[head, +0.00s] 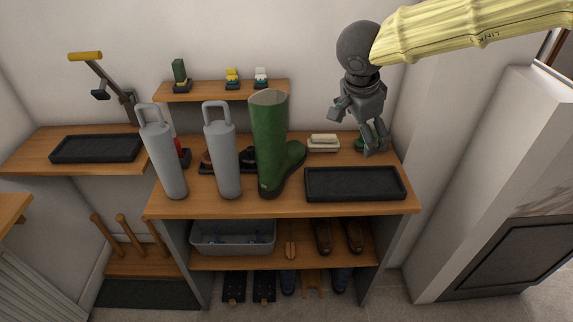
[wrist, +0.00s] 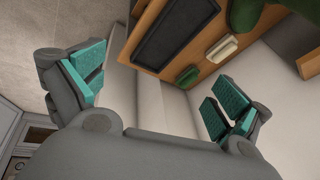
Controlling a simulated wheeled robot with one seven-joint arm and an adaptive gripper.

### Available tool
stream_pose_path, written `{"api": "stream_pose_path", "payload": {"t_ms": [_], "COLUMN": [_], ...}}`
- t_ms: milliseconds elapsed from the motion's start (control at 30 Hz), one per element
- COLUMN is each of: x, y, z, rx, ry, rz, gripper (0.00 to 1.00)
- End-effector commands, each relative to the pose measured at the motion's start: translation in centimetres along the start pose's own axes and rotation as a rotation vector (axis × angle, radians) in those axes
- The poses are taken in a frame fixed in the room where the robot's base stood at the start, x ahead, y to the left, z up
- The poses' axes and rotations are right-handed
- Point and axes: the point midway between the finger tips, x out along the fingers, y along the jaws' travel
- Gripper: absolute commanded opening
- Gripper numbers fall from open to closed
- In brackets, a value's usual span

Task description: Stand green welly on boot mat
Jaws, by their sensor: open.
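The green welly (head: 270,140) stands upright on the wooden bench top, its toe to the right, just left of a black shallow tray. Part of it shows at the top of the wrist view (wrist: 252,12). This tray (head: 355,184), which looks like a boot mat, lies empty at the bench's right front; it also shows in the wrist view (wrist: 172,38). A similar empty black tray (head: 97,148) lies on the left shelf. My gripper (head: 358,132) is open and empty, near the bench's back right, apart from the welly. Its teal pads (wrist: 152,94) are spread wide.
Two tall grey handled cylinders (head: 163,155) (head: 222,155) stand left of the welly. A cream brush (head: 323,143) and a small green item (head: 360,144) lie behind the right tray. A small raised shelf (head: 205,92) stands at the back. A grey bin (head: 233,237) and shoes sit below.

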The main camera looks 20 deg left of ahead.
Motion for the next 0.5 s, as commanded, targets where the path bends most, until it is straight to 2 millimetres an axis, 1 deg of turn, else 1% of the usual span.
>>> {"api": "stream_pose_path", "payload": {"t_ms": [33, 100, 300, 500], "x": [2.1, 3.9, 8.1, 11.5], "y": [-0.3, -1.2, -3.8, -6.4], "z": [-0.3, -1.0, -2.1, -2.0], "rx": [-0.031, -0.076, -0.213, -0.359], "ry": [0.033, 0.082, 0.209, 0.319], "rz": [-0.037, -0.095, -0.264, -0.438], "gripper": [1.00, 1.00, 1.00, 1.00]}}
